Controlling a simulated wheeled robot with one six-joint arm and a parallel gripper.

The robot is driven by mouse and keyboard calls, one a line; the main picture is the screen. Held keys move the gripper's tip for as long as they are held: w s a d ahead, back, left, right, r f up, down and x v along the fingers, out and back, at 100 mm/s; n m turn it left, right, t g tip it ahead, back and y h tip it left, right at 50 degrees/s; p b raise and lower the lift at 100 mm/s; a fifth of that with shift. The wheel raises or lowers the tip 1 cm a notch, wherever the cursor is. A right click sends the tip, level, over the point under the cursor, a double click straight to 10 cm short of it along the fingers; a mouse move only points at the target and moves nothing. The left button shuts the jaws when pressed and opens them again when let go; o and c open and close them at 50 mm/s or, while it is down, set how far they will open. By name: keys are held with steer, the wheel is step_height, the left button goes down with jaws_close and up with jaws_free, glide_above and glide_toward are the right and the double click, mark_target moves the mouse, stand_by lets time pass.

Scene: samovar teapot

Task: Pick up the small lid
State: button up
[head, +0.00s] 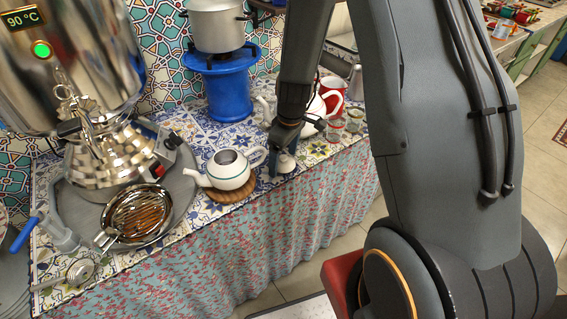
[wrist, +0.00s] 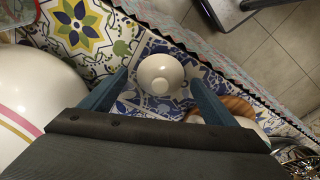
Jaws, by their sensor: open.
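The small lid (wrist: 160,75) is round and cream white with a knob in its middle. In the wrist view it lies on the blue and white tiles between my open fingers, with a gap on each side. In the head view the lid (head: 285,163) shows just below my gripper (head: 283,150), near the front edge of the tiled counter. My gripper (wrist: 156,92) is open and empty. A white teapot (head: 229,170) without a lid on its opening stands on a wooden trivet (head: 232,192) left of the lid.
A large samovar (head: 75,90) and a metal drip bowl (head: 138,215) stand at the left. A second white teapot (head: 316,110), partly hidden by my arm, and a red mug (head: 334,88) are behind my gripper. A blue stand (head: 220,88) holds a pot. The counter's front edge is close.

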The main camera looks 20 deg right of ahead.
steer(key=c, duration=1.1)
steer(key=shift+c, duration=0.2)
